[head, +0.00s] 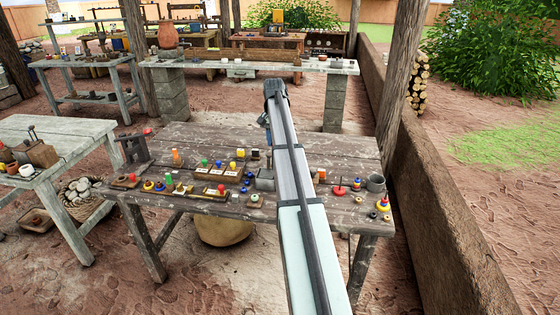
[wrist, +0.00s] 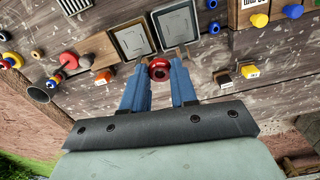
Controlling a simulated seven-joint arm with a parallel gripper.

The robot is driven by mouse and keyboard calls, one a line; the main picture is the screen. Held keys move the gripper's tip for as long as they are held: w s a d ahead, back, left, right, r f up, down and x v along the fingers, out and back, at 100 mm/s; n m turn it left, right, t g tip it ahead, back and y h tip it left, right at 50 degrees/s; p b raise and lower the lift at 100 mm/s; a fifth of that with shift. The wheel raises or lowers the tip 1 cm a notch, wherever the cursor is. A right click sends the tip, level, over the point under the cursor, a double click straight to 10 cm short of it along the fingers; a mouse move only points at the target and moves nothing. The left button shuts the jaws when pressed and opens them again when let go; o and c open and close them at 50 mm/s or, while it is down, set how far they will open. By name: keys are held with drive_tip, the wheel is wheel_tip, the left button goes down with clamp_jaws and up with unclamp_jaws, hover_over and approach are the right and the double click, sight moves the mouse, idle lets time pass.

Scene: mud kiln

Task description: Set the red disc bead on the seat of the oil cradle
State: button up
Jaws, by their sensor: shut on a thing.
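My gripper (wrist: 158,72) has blue fingers and is shut on the red disc bead (wrist: 159,70), which shows a dark centre between the fingertips in the wrist view. In the head view my gripper (head: 266,122) is above the far part of the worktable, and the bead cannot be made out there. I cannot tell for certain which thing is the oil cradle. Two square grey trays (wrist: 134,39) lie beyond the fingertips in the wrist view.
The wooden worktable (head: 185,139) holds many coloured beads and pegs. A grey cup (head: 376,183) stands at its right. A wooden holder (head: 134,149) stands at its left. The table's far strip is mostly bare. A low wall (head: 425,180) runs along the right.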

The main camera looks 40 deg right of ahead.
drive_tip(key=shift+s+d+f+m, duration=0.45)
drive_tip(key=shift+s+d+f, duration=0.25)
drive_tip(key=shift+f, duration=1.45)
drive_tip(key=shift+s+d+f+m, duration=0.4)
drive_tip(key=shift+s+d+f, duration=0.3)
drive_tip(key=shift+f, duration=1.5)
drive_tip(key=shift+s+d+f+m, duration=0.45)
drive_tip(key=shift+s+d+f, duration=0.25)
drive_tip(key=shift+f, duration=1.45)
drive_tip(key=shift+a+f, duration=0.1)
drive_tip(key=shift+f, duration=0.05)
drive_tip(key=o, duration=0.8)
drive_tip(key=shift+o, duration=0.2)
wheel_tip(320, 180, up, 12)
